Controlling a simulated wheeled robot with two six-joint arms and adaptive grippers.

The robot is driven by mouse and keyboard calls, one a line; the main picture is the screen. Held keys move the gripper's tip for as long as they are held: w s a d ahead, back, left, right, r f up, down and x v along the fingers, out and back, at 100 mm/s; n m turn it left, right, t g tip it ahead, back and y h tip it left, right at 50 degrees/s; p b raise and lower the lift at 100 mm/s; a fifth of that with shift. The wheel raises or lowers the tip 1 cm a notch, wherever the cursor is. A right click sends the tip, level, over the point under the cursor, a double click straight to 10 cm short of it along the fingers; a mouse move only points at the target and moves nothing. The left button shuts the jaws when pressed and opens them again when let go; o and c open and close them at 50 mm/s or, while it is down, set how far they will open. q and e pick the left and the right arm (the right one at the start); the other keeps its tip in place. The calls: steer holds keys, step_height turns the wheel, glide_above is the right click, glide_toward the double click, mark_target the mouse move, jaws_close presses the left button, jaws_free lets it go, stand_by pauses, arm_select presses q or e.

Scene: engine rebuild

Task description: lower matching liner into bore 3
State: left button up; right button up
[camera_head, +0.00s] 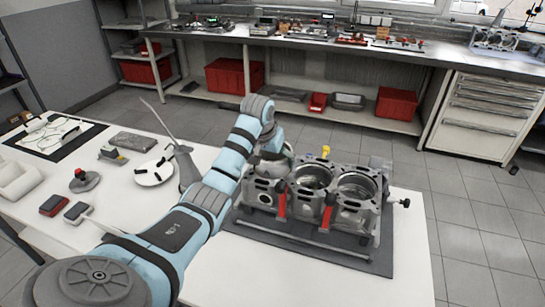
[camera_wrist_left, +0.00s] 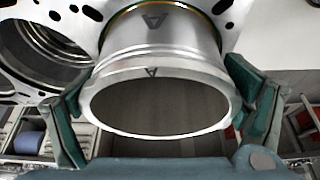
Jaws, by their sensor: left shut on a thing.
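The liner (camera_wrist_left: 155,62) is a shiny silver cylinder with a flanged open rim facing the left wrist camera and dark triangle marks on its side. My left gripper (camera_wrist_left: 160,72) is shut on it, with a teal finger on each side. The liner's far end meets the block's top face at a gold-edged bore; how deep it sits I cannot tell. In the head view my left gripper (camera_head: 274,150) is over the leftmost bore of the engine block (camera_head: 352,217). That bore is mostly hidden by my arm. The middle bore (camera_head: 313,176) and right bore (camera_head: 357,186) show open.
The block stands on a dark mat (camera_head: 372,262) on a white table (camera_head: 350,287). Red parts (camera_head: 328,211) are on its front and a yellow knob (camera_head: 325,151) behind. A white disc (camera_head: 153,173) and small tools lie left. A workbench (camera_head: 300,43) stands beyond the floor.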

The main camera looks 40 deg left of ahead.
arm_select(q)
steer(key=shift+f, duration=0.5)
steer(key=o, duration=1.2)
steer(key=v, duration=0.7)
steer(key=shift+s+d+r, duration=0.1)
steer(key=shift+r, duration=0.1)
